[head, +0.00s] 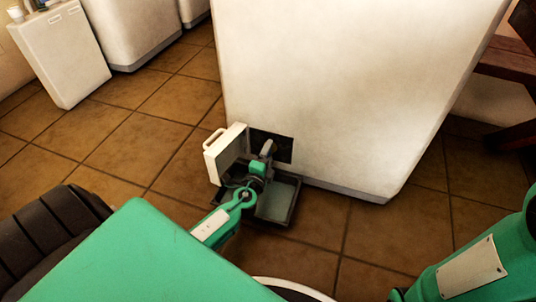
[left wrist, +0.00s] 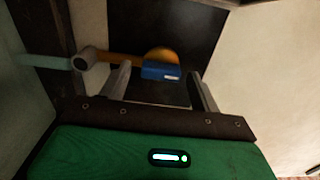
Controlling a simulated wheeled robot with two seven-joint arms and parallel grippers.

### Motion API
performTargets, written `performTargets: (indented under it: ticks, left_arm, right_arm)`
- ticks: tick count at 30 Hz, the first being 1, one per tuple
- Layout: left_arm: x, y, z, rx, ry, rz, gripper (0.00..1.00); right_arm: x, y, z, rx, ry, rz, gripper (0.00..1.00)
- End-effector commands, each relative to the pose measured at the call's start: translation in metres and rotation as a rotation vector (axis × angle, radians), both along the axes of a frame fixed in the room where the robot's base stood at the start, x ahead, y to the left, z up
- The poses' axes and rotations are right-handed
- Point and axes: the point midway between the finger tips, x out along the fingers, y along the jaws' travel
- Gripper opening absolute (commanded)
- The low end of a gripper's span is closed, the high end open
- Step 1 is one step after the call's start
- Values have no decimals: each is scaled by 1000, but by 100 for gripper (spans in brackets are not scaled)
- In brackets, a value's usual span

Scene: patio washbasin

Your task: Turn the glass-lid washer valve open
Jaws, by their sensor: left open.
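The washer (head: 350,80) is a large white cabinet on the tiled floor; no glass lid shows. A dark recess (head: 284,148) opens low at its corner, with a white flap (head: 225,152) swung out on the left. In the left wrist view, a blue handle (left wrist: 160,71) sits on an orange-brown pipe or valve body (left wrist: 125,58) against the dark recess. My left gripper (head: 267,150) is at the recess, and its open fingers also show in the left wrist view (left wrist: 160,85). The blue handle appears between the fingertips; contact is unclear. In the head view my gripper hides the valve.
A dark shallow tray (head: 290,205) stands on the floor under the recess. A grey round fitting (left wrist: 84,60) is left of the fingers. White cabinets (head: 62,55) stand at the back left, a dark wooden bench (head: 503,65) at right. The tiled floor between is clear.

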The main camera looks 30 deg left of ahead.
Motion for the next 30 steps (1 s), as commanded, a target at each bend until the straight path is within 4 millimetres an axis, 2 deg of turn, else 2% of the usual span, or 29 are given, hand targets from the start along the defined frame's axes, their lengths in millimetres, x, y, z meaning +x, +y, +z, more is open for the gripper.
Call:
performTargets:
  ticks: [5, 18, 24, 30]
  left_arm:
    - [-24, -6, 0, -1, 4, 0, 64]
    - [-106, -25, 0, 0, 3, -2, 64]
    - [-126, -30, 0, 2, 3, -2, 64]
    - [-130, -31, 0, 0, 1, 0, 64]
  right_arm:
    - [0, -1, 6, 2, -2, -2, 36]
    - [8, -5, 9, 9, 24, -21, 36]
    - [8, -6, 11, 8, 24, -25, 36]
    - [9, -6, 10, 7, 25, -26, 36]
